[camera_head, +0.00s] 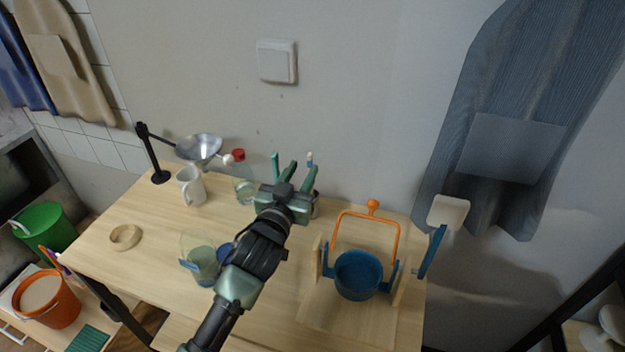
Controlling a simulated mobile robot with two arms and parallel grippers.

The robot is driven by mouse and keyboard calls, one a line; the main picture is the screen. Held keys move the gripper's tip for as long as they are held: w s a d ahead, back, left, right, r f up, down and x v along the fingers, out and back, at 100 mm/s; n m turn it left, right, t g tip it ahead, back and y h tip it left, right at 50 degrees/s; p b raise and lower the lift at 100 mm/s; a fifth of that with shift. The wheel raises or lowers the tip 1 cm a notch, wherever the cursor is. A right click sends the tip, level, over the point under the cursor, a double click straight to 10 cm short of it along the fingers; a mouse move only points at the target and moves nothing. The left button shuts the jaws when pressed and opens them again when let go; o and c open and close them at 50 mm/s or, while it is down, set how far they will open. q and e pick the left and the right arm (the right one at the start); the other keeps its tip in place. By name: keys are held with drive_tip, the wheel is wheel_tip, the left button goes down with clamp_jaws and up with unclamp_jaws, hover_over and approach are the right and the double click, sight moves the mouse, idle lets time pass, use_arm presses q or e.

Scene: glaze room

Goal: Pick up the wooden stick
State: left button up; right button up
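My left gripper (299,172) is over the back middle of the wooden table, its arm reaching in from below. Its two green fingers point up and stand apart, with nothing clearly seen between them. A greenish container is partly hidden right behind the gripper. A thin item with a blue and white tip (309,157) shows beside the right finger, and a teal tip (275,160) shows by the left one. I cannot make out a wooden stick; it may be hidden behind my gripper. My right gripper is not in view.
On the table (130,270) are a white mug (191,187), a metal funnel (199,149) on a black stand, a wooden ring (125,237), glass jars, and a blue pot (357,276) in a wooden frame with an orange handle (394,236).

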sight(309, 160)
use_arm(q)
drive_tip(key=shift+w+d+r+p, duration=0.15)
drive_tip(key=shift+w+d+p, duration=0.1)
drive_tip(key=shift+w, duration=0.2)
drive_tip(key=shift+w+d+r+p, duration=0.15)
drive_tip(key=shift+w+p, duration=0.1)
drive_tip(key=shift+w, duration=0.15)
drive_tip(key=x, duration=0.3)
drive_tip(key=shift+w+f+p, duration=0.15)
drive_tip(key=shift+p, duration=0.2)
drive_tip(key=shift+w+d, duration=0.1)
drive_tip(key=shift+w, duration=0.1)
use_arm(e)
drive_tip(key=shift+s+a+r, duration=0.6)
drive_tip(key=shift+a+r, duration=0.1)
drive_tip(key=shift+r, duration=0.15)
drive_tip(key=shift+d, duration=0.1)
use_arm(q)
clamp_jaws()
use_arm(e)
drive_tip(key=shift+s+d, duration=0.3)
